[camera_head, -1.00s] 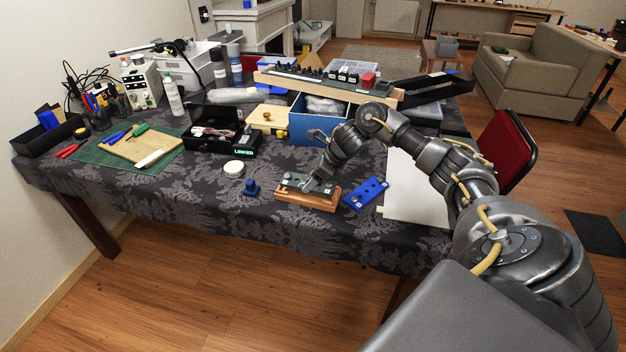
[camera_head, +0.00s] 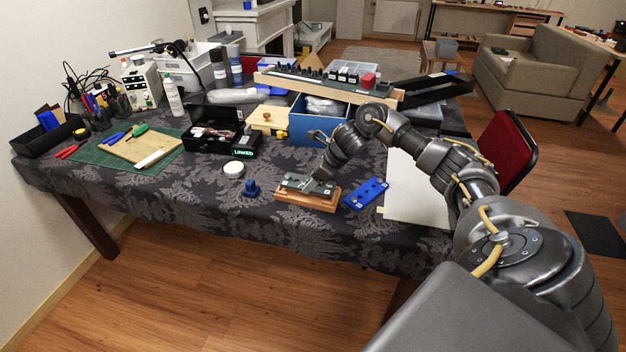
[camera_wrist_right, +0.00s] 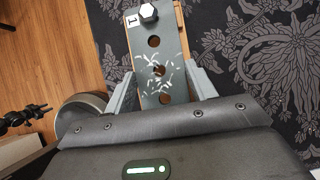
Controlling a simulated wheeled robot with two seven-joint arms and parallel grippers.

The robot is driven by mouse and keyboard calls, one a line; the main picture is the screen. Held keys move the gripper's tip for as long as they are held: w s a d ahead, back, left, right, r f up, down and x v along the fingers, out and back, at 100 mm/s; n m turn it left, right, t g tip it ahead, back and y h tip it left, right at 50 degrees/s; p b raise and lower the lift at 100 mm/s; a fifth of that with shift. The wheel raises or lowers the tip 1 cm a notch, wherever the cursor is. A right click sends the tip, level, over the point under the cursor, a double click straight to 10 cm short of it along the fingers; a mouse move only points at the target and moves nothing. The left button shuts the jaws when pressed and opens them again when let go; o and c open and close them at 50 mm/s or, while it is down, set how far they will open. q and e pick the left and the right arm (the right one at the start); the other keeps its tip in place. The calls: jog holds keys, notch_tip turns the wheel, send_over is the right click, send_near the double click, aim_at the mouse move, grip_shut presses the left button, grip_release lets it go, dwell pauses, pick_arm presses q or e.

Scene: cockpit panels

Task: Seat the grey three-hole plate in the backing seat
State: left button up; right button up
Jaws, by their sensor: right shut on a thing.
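The grey plate (camera_wrist_right: 152,56) lies along the wooden backing block in the right wrist view, with a row of three dark holes and pale scratch marks. A hex bolt head and a small "1" label show at its far end. In the head view the plate (camera_head: 300,183) is on top of the wooden backing block (camera_head: 306,200), near the table's front edge. My right gripper (camera_wrist_right: 162,86) is shut on the plate, one finger on each long side. Whether the plate is fully down in the seat cannot be told. My left gripper is out of view.
A blue plate with holes (camera_head: 366,194) lies just right of the block. A blue knob-like part (camera_head: 252,188) and a round white-topped tin (camera_head: 233,168) are to its left. A blue box (camera_head: 318,128) stands behind. Patterned cloth in front is clear.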

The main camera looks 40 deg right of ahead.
jog(key=shift+f+b, duration=0.95)
jog(key=shift+f, duration=0.15)
jog(key=o, duration=1.1)
